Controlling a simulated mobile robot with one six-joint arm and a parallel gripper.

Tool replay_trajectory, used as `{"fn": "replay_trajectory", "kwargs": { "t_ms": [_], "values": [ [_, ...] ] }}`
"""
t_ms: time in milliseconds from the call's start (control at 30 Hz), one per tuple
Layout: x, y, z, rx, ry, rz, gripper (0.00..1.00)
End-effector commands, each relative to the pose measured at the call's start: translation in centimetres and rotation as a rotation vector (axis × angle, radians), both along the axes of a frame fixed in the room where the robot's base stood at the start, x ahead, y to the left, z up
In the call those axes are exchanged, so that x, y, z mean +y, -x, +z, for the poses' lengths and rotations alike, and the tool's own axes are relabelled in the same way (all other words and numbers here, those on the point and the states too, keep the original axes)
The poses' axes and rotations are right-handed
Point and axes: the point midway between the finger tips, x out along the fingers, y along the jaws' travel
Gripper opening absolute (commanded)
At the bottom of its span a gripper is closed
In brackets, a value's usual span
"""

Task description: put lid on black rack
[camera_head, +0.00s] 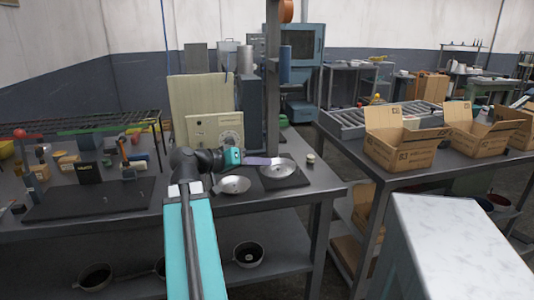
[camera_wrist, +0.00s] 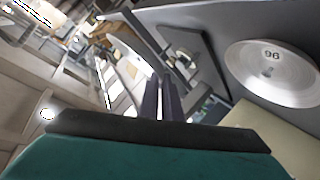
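My gripper (camera_head: 272,161) is level just above the discs, pointing right. A black wire rack (camera_head: 80,124) stands on the table at the left.
A cream panel with a dial (camera_head: 215,130) stands behind my wrist, beside a dark upright post (camera_head: 272,80). Several dark pans, one here (camera_head: 248,254), sit on the lower shelf. Open cardboard boxes (camera_head: 400,150) are on the right-hand table. Small items crowd the left.

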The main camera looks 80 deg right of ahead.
Motion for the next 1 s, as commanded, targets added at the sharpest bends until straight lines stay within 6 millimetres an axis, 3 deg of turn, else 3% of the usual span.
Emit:
{"fn": "replay_trajectory", "kwargs": {
  "t_ms": [1000],
  "values": [
    [-1.2, -0.1, 0.2, 0.001, -0.002, 0.003, 0.0]
  ]
}}
